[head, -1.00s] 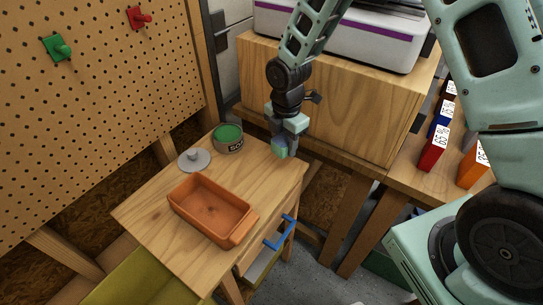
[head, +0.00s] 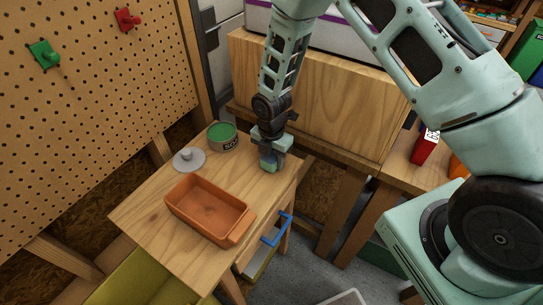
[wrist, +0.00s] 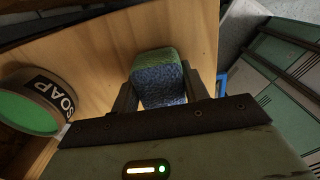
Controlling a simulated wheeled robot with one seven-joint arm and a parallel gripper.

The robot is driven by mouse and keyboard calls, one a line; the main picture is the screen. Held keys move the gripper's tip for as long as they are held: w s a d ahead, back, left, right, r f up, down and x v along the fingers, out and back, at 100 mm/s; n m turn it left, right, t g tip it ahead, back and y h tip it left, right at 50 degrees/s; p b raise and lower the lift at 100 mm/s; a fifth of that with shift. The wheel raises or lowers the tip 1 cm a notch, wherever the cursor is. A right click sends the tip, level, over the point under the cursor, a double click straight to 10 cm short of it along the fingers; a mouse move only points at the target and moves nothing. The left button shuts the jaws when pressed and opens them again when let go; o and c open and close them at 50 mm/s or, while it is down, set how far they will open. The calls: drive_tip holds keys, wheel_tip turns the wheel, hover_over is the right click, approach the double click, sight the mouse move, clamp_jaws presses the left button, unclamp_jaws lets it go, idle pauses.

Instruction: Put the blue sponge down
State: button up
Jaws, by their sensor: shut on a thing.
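The blue sponge (wrist: 160,80) is a small rough-textured block, blue with a greenish end. In the wrist view it sits between the two dark fingers of my gripper (wrist: 162,92), which is shut on it. In the head view my gripper (head: 269,165) points down over the right back part of the small wooden table (head: 150,222), right of the soap tin. The fingers largely hide the sponge there. I cannot tell whether its underside touches the tabletop.
A soap tin (head: 223,138) with a green top stands at the back; it also shows in the wrist view (wrist: 38,100). A grey round lid (head: 188,160) lies beside it. A terracotta tray (head: 207,212) takes the front middle. A blue drawer handle (head: 277,231) sticks out at the right.

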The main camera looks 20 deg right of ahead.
sight(271, 155)
drive_tip(key=shift+f, duration=0.2)
drive_tip(key=o, duration=1)
drive_tip(key=shift+r, duration=0.15)
wheel_tip(271, 155, up, 12)
drive_tip(key=b, duration=0.2)
drive_tip(key=s+a+r+m, duration=0.3)
drive_tip(key=s+r+m, duration=0.15)
drive_tip(key=s, duration=0.25)
drive_tip(key=s+a+r+m, duration=0.4)
drive_tip(key=s+r, duration=0.2)
drive_tip(key=s+r+m, duration=0.1)
drive_tip(key=s+m, duration=0.2)
drive_tip(key=s, duration=0.1)
drive_tip(key=s+r+m, duration=0.1)
drive_tip(key=s+m, duration=0.2)
drive_tip(key=s, duration=0.2)
drive_tip(key=s+r+m, duration=0.2)
drive_tip(key=s+m, duration=0.1)
drive_tip(key=s, duration=0.2)
drive_tip(key=shift+d+r+y, duration=0.1)
drive_tip(key=shift+d+y, duration=0.2)
